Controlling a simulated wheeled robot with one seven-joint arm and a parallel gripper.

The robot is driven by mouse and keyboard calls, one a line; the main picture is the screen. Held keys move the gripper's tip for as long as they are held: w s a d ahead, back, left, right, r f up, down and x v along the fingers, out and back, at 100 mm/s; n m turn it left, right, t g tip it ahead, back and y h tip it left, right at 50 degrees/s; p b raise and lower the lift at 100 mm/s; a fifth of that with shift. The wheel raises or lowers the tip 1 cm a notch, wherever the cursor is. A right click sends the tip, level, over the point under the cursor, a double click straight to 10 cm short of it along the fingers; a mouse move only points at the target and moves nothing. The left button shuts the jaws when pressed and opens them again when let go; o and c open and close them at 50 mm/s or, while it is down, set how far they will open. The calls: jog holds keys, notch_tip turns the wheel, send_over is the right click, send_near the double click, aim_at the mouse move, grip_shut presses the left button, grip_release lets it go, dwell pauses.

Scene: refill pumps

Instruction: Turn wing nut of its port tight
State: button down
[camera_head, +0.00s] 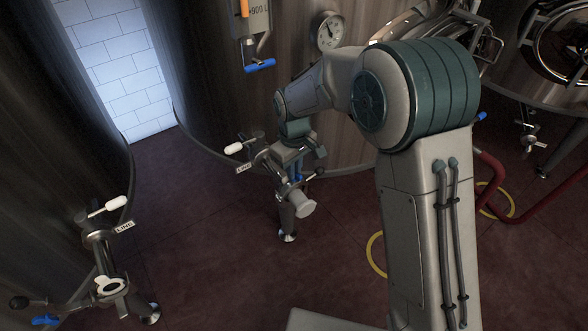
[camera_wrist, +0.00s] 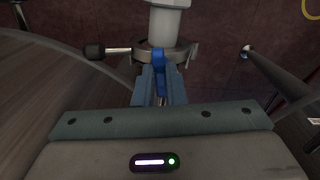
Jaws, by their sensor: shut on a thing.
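The blue wing nut (camera_wrist: 159,58) sits on the clamp ring (camera_wrist: 181,50) around the port, below a pale pipe end (camera_wrist: 168,20) in the wrist view. My gripper (camera_wrist: 157,80) is shut on the wing nut, with its two fingers on either side of it. In the head view my gripper (camera_head: 292,168) reaches down at the port on the middle tank's stand, and a bit of blue shows between the fingers. The pale cap or pipe end (camera_head: 302,208) points toward the camera just below. The wing nut's lower part is hidden by the fingers.
A second port (camera_head: 108,286) with a white-handled valve and a blue wing nut (camera_head: 45,320) stands at lower left. Large steel tanks (camera_head: 210,70) rise behind. A red pipe (camera_head: 530,205) runs at right. The floor between the two ports is clear.

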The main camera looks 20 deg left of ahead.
jog(key=m, duration=0.4)
jog(key=shift+m+b, duration=0.3)
jog(key=shift+b, duration=0.05)
jog(key=m, duration=0.4)
jog(key=shift+r+m, duration=0.1)
jog(key=shift+m, duration=0.2)
jog(key=m, duration=0.4)
jog(key=shift+m, duration=0.3)
jog(key=m, duration=0.4)
jog(key=shift+m+p, duration=0.3)
jog(key=shift+w, duration=0.1)
jog(key=c, duration=1.5)
grip_release()
